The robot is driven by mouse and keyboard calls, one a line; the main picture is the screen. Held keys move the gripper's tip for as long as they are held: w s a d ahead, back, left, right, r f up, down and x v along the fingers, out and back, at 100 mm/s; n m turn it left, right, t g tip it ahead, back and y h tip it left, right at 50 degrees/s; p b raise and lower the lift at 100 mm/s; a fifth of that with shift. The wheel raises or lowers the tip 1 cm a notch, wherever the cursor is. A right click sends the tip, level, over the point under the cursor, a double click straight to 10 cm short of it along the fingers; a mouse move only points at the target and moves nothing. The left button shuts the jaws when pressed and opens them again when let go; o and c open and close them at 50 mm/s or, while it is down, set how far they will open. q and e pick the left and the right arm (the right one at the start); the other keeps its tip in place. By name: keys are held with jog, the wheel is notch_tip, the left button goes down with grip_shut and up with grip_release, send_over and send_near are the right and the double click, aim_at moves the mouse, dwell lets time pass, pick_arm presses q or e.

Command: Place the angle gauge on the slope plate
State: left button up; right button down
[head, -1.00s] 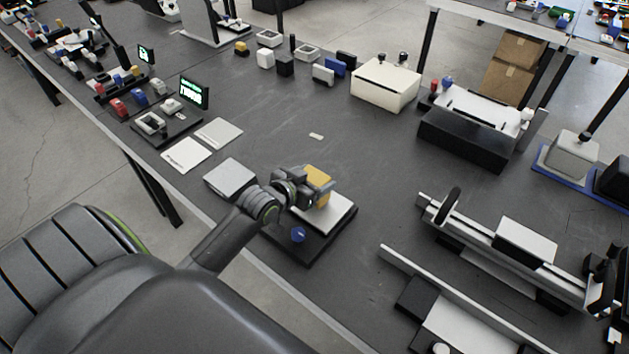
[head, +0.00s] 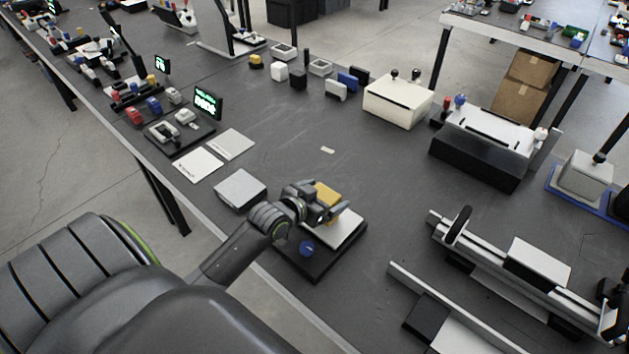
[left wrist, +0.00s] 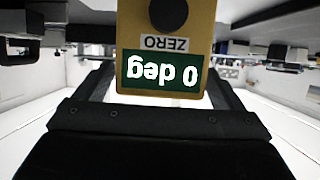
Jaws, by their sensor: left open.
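The angle gauge (head: 327,193) is a yellow block standing on the slope plate (head: 347,228), a pale plate on a black base with a blue knob (head: 306,248). My left gripper (head: 331,207) is open, with its fingers on either side of the gauge. In the left wrist view the gauge (left wrist: 167,30) stands between my fingers with gaps at both sides. Its green display reads "0 deg", upside down in the picture, beside a ZERO label. The gauge's underside is hidden in the head view. My right gripper is not in view.
A grey square block (head: 241,188) sits left of the slope plate. A rail device (head: 503,268) and a long pale bar (head: 440,303) lie to the right. A cream box (head: 398,101) stands further back. The table behind the plate is mostly clear.

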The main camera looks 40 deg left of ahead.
pick_arm(q)
jog(key=v, duration=1.2)
